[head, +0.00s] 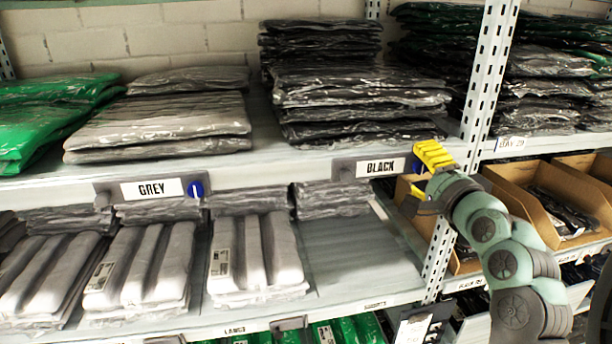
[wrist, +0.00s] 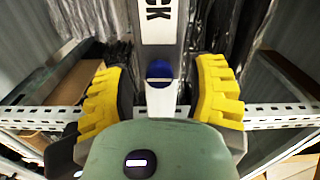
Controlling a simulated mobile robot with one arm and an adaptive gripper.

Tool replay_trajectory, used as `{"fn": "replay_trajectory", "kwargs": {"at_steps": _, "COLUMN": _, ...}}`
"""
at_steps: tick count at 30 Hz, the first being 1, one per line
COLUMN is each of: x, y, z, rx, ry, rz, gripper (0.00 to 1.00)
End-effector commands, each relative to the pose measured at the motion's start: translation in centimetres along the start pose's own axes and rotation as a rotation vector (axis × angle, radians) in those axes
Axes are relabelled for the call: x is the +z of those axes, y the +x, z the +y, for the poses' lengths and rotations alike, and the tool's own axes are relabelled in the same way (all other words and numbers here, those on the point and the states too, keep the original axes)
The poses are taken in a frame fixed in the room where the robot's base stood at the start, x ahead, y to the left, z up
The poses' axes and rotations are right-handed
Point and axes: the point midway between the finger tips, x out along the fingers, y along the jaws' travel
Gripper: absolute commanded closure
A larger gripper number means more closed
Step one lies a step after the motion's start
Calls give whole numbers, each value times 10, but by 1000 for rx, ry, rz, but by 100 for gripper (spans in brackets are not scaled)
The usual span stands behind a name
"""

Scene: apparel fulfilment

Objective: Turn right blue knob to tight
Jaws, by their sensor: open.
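The right blue knob (wrist: 159,71) is a round blue disc with a white line across it. It sits at the end of the BLACK label (head: 382,167) on the shelf edge. I cannot tell how far the knob is in depth. The left blue knob (head: 196,188), beside the GREY label (head: 153,188), shows a white mark that looks near upright.
A perforated upright post (head: 487,75) stands just right of my gripper. Bagged black garments (head: 360,95) lie on the shelf above the label. Cardboard bins (head: 563,205) sit to the right. The lower shelf has bare room (head: 345,250) below the label.

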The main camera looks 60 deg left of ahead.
Motion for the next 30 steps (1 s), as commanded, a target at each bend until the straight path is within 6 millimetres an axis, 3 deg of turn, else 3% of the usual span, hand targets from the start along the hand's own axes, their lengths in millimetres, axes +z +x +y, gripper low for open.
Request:
{"fn": "replay_trajectory", "kwargs": {"at_steps": 11, "x": -1, "y": 0, "z": -9, "rx": -5, "ry": -1, "rz": -1, "gripper": 43}}
{"fn": "replay_trajectory", "kwargs": {"at_steps": 19, "x": -8, "y": 0, "z": -53, "rx": -15, "ry": -4, "rz": 3, "gripper": 43}}
{"fn": "replay_trajectory", "kwargs": {"at_steps": 21, "x": -10, "y": -1, "z": -67, "rx": -19, "ry": -6, "rz": 3, "gripper": 37}}
{"fn": "replay_trajectory", "kwargs": {"at_steps": 24, "x": -12, "y": -1, "z": -82, "rx": -19, "ry": -5, "rz": 3, "gripper": 37}}
{"fn": "replay_trajectory", "kwargs": {"at_steps": 26, "x": -13, "y": 0, "z": -88, "rx": -16, "ry": -5, "rz": 3, "gripper": 43}}
{"fn": "replay_trajectory", "kwargs": {"at_steps": 30, "x": -14, "y": 0, "z": -98, "rx": -9, "ry": -2, "rz": 1, "gripper": 43}}
